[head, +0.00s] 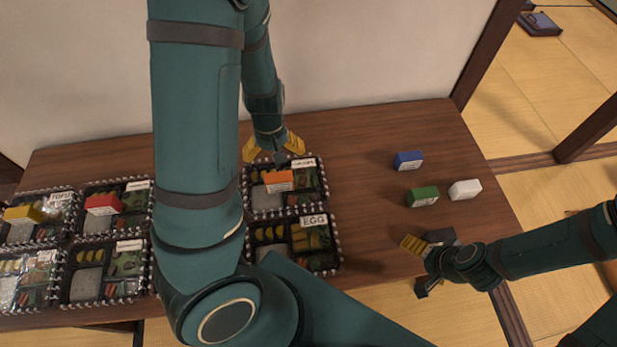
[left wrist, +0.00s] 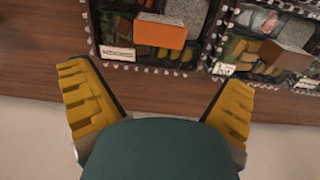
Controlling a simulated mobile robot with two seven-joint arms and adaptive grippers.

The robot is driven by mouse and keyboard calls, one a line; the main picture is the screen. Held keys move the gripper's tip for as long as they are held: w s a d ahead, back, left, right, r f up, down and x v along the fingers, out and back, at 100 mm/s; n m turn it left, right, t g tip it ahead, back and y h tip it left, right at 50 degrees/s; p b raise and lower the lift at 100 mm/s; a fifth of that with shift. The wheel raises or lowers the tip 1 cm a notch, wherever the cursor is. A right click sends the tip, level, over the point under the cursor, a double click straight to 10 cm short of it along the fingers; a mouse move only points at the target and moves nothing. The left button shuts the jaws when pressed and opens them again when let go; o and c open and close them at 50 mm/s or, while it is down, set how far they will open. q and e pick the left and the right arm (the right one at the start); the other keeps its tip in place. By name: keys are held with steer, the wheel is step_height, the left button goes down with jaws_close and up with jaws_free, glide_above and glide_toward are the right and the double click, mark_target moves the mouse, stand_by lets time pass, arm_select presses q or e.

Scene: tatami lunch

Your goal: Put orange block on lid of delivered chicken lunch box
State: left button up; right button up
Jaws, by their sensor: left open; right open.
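The orange block (head: 278,181) lies on the lid of a black-rimmed lunch box (head: 264,205) near the table's back edge. The box's label is too small to read, so I cannot confirm it is chicken. In the left wrist view the orange block (left wrist: 160,32) rests on the lid beside a white label (left wrist: 118,54). My left gripper (head: 273,149) is open and empty at the back edge of that box, apart from the block. Its two yellow fingers spread wide in the left wrist view (left wrist: 158,76). My right gripper (head: 422,266) is open and empty at the table's front right.
An EGG box (head: 336,250) stands just in front. More boxes stand at left, with a red block (head: 103,204) and a yellow block (head: 22,214) on lids. Blue (head: 408,160), green (head: 422,196) and white (head: 465,189) blocks lie at right. Bare table lies between.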

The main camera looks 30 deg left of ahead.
arm_select(q)
steer(key=d+f+m, duration=0.1)
steer(key=d+f, duration=0.1)
steer(key=d, duration=0.1)
steer(key=d+f+m, duration=0.1)
steer(key=d+f, duration=0.2)
steer(key=d+f+m+h, duration=0.1)
steer(key=d+f, duration=0.2)
steer(key=shift+s+d+m+t, duration=0.15)
steer(key=shift+d+m+t, duration=0.15)
steer(key=shift+t, duration=0.1)
steer(key=d+f+h, duration=0.1)
steer(key=d, duration=0.3)
steer(key=s+d+f+m+t+h, duration=0.1)
steer(key=d, duration=0.3)
steer(key=d+m, duration=0.1)
steer(key=d, duration=0.3)
steer(key=shift+s+d+f+h, duration=0.15)
steer(key=shift+f+h, duration=0.25)
